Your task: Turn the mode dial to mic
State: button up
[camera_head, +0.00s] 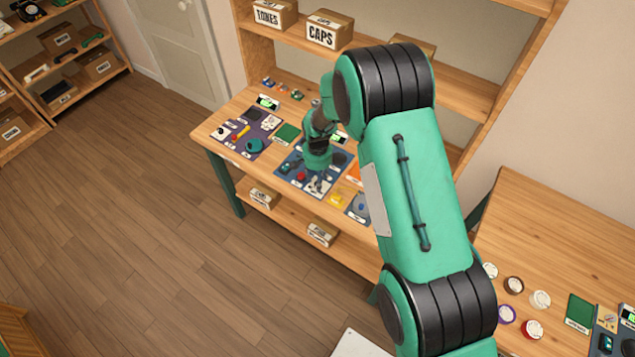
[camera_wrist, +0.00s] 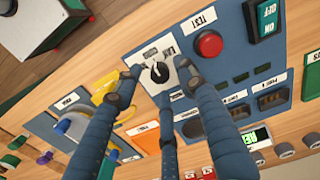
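The mode dial (camera_wrist: 159,72) is a black round knob with a pale pointer mark, set on a white plate (camera_wrist: 146,56) on a blue panel (camera_wrist: 228,68). In the wrist view the plate has small labels at its upper edge; one seems to read LINE, and I cannot make out the other. My gripper (camera_wrist: 160,78) has three blue fingers spread around the knob, at its left, right and lower side. The fingertips are close to it, and contact is not clear. In the head view my gripper is over the blue panel (camera_head: 291,178), with the dial too small to read.
A red button (camera_wrist: 209,43) labelled TEST and a green ON/OFF switch (camera_wrist: 265,18) are right of the dial. An orange panel (camera_wrist: 147,137) and a yellow part (camera_wrist: 104,86) lie to the left. A shelf with a CAPS box (camera_head: 330,29) stands behind the bench.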

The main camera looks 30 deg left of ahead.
jog(key=shift+f, duration=0.95)
grip_shut()
jog(key=shift+n, duration=0.4)
jog(key=n+b, duration=0.2)
jog(key=n, duration=0.2)
jog(key=n+b, duration=0.2)
jog(key=n, duration=0.4)
jog(key=shift+a, duration=0.1)
jog(key=shift+r, duration=0.1)
